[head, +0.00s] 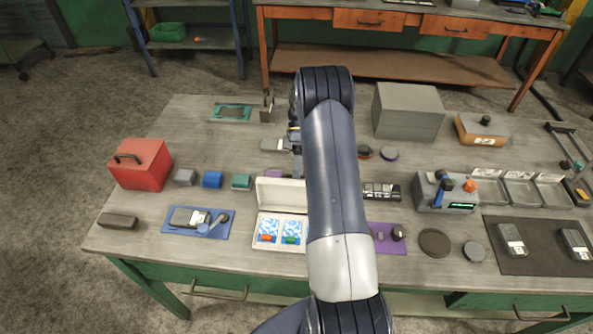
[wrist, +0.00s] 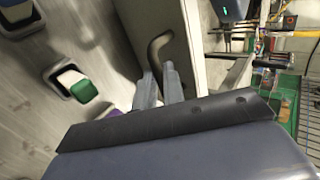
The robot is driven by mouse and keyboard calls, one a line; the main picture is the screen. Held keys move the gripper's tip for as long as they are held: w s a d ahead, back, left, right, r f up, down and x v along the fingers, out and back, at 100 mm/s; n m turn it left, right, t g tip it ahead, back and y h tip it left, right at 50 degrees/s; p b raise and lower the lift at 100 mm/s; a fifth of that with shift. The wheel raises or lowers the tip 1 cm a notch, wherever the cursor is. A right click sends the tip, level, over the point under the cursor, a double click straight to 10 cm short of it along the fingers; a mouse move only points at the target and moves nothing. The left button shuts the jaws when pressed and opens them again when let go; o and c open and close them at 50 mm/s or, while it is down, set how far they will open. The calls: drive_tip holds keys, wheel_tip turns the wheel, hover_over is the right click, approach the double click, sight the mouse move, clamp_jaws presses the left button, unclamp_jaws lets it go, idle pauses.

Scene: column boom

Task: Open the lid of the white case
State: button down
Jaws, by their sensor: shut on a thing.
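The white case (head: 281,246) stands near the front middle of the bench, partly behind my arm. Its lid (head: 280,191) is raised, standing steeply up from the back edge. Inside lie blue-and-white patterned inserts with an orange and a green piece. In the wrist view, the lid's pale outer face (wrist: 131,22) carries a dark curved handle (wrist: 158,46). My gripper (wrist: 161,76) is shut on the lower end of this handle. In the head view the gripper is mostly hidden behind my forearm, and the lid's right end is covered.
A blue mat (head: 218,232) with tools lies left of the case. A red box (head: 140,164) stands farther left and a large grey box (head: 408,112) at the back right.

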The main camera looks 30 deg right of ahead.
drive_tip(key=shift+w+d+f+g+y+p, duration=0.1)
drive_tip(key=shift+w+f+g+y+p, duration=0.05)
drive_tip(key=shift+f+g+y, duration=0.15)
drive_tip(key=shift+w+d+f+g+y+p, duration=0.1)
drive_tip(key=shift+w+f+g+p, duration=0.1)
drive_tip(key=shift+f, duration=0.2)
drive_tip(key=c, duration=1.5)
unclamp_jaws()
drive_tip(key=shift+r, duration=0.3)
